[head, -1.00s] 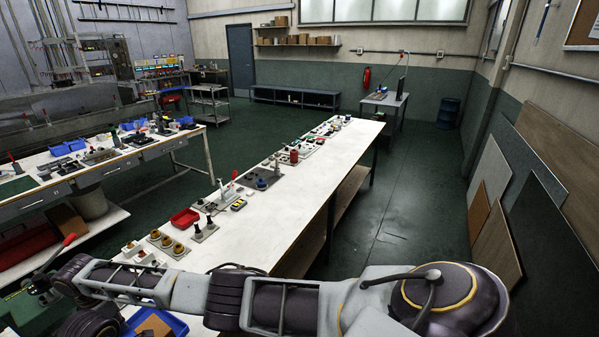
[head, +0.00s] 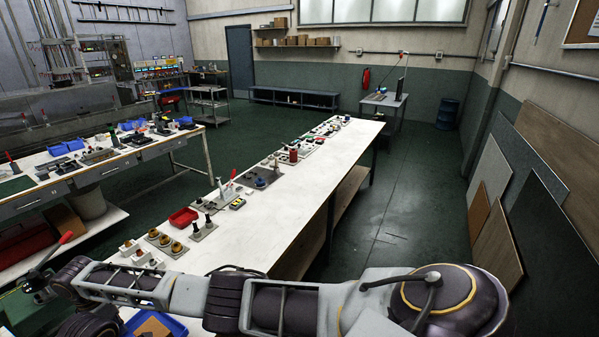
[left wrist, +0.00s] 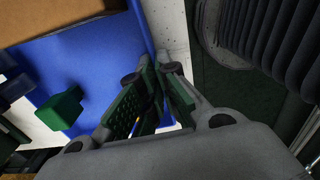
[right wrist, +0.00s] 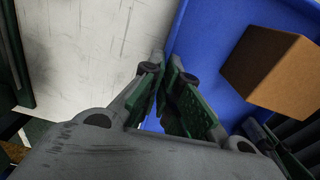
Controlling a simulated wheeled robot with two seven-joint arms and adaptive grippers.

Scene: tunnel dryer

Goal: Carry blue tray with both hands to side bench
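The blue tray (head: 176,325) shows at the bottom edge of the head view, partly cut off and partly hidden behind my arm. In the left wrist view, my left gripper (left wrist: 158,75) has its fingers closed on either side of the tray's wall (left wrist: 144,30). In the right wrist view, my right gripper (right wrist: 163,72) likewise pinches the tray's wall (right wrist: 180,35). A brown box (right wrist: 268,68) and a green block (left wrist: 62,110) are in the tray. Neither gripper shows clearly in the head view. I cannot tell whether the tray touches the surface under it.
A long white bench (head: 290,205) runs away from me, with fixtures and a red bin (head: 183,217) on it. A second workbench (head: 95,165) stands at left. The floor aisle (head: 400,210) to the right is clear; panels (head: 495,240) lean against the right wall.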

